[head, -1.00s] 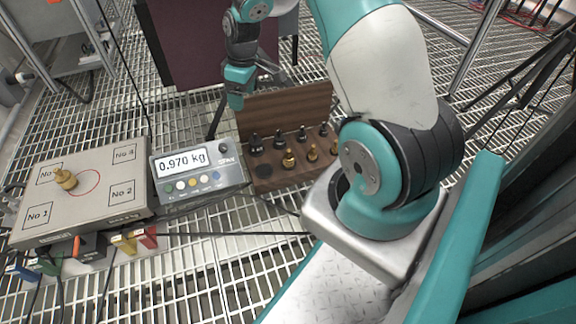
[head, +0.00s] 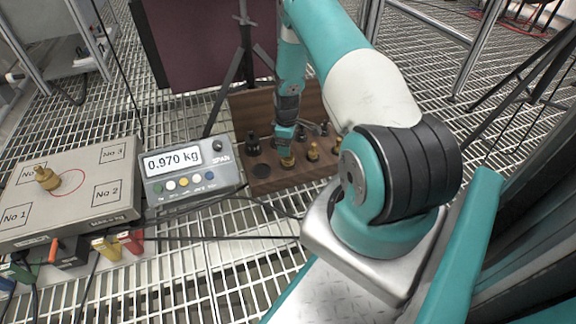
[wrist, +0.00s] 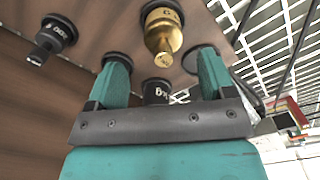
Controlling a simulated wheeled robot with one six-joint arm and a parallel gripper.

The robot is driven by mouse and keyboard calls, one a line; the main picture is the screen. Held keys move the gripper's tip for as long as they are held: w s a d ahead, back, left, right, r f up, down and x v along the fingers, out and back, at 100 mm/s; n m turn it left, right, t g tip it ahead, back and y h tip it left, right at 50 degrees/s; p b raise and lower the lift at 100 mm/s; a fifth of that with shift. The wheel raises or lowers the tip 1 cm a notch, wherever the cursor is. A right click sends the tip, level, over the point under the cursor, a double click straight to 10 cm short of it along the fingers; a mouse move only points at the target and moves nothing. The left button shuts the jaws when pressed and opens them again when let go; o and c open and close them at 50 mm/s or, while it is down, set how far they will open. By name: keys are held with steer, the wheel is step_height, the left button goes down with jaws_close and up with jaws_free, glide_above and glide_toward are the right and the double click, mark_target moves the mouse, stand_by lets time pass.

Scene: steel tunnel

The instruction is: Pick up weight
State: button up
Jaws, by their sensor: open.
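My gripper (head: 284,138) reaches down over the wooden weight rack, its tips close above a brass weight (head: 287,161). In the wrist view its two teal fingers are spread wide (wrist: 160,68). A brass weight (wrist: 163,32) shows just beyond the gap between them. A black weight (wrist: 155,92) shows between the fingers, partly hidden behind the gripper body. Another black weight (wrist: 52,40) stands to the left.
The rack (head: 262,184) has a raised wooden back panel and one empty round recess. Left of it, a display (head: 186,172) reads 0.970 kg. A scale platform (head: 72,212) with numbered squares carries one brass weight (head: 47,179). Tripod legs stand behind the rack.

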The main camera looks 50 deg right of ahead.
steer(key=shift+s+a+f+b, duration=0.1)
steer(key=shift+s+f+b, duration=0.05)
steer(key=shift+f+b, duration=1.25)
steer(key=shift+s+f+b, duration=0.1)
steer(key=shift+f+b, duration=0.9)
steer(key=shift+f, duration=0.65)
steer(key=shift+r, duration=0.1)
steer(key=c, duration=1.3)
